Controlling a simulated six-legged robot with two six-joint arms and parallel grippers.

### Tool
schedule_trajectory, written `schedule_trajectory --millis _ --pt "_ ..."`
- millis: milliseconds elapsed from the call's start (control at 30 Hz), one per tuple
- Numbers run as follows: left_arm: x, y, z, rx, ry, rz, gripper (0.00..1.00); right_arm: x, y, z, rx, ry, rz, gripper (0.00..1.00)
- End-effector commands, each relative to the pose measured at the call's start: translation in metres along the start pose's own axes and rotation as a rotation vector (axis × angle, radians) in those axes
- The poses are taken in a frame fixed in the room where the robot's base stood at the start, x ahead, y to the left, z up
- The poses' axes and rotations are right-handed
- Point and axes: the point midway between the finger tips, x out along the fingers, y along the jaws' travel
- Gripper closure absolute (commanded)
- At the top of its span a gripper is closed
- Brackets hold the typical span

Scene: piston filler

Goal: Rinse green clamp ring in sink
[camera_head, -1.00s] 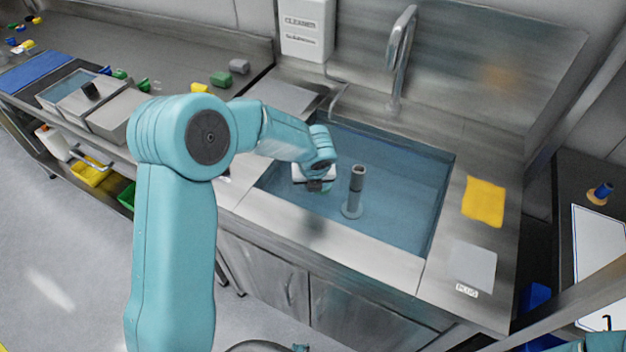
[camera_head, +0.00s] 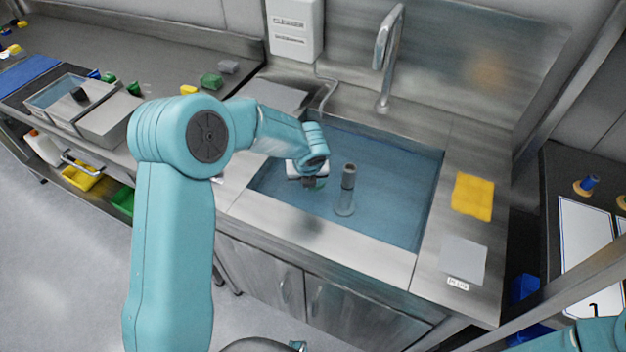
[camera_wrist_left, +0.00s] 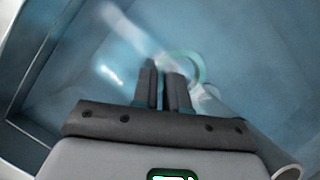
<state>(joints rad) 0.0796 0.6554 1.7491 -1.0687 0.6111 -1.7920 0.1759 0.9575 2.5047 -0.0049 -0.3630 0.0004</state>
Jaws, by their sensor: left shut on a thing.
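My left gripper (camera_head: 312,183) is inside the blue sink (camera_head: 395,200), left of the upright grey pipe (camera_head: 347,190). In the left wrist view its two dark fingers (camera_wrist_left: 163,72) point down into the basin and are close together. They are shut on the green clamp ring (camera_wrist_left: 202,68), a pale green hoop showing beyond and right of the fingertips. The near part of the ring is hidden by the fingers. I cannot tell whether the ring is under water. In the head view the ring is not clear. My right gripper is out of view.
The tap (camera_head: 386,60) rises behind the sink. A yellow cloth (camera_head: 473,196) and a grey plate (camera_head: 462,260) lie on the right ledge. A white cleaner dispenser (camera_head: 295,30) hangs on the back wall. Metal bins (camera_head: 107,112) stand on the left counter.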

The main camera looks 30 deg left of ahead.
Motion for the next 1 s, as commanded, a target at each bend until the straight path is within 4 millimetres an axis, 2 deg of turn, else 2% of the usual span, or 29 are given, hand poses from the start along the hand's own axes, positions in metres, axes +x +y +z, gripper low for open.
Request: schedule_trajectory --millis 333,700,1000 --pt "0.001 -0.001 0.001 -0.001 0.0 0.0 1.0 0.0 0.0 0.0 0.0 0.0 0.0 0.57" --pt "-0.004 0.009 -0.014 0.0 0.0 0.0 1.0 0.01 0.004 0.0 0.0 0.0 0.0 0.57" --pt "-0.007 0.012 -0.018 -0.001 -0.001 -0.001 1.0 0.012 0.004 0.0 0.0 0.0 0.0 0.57"
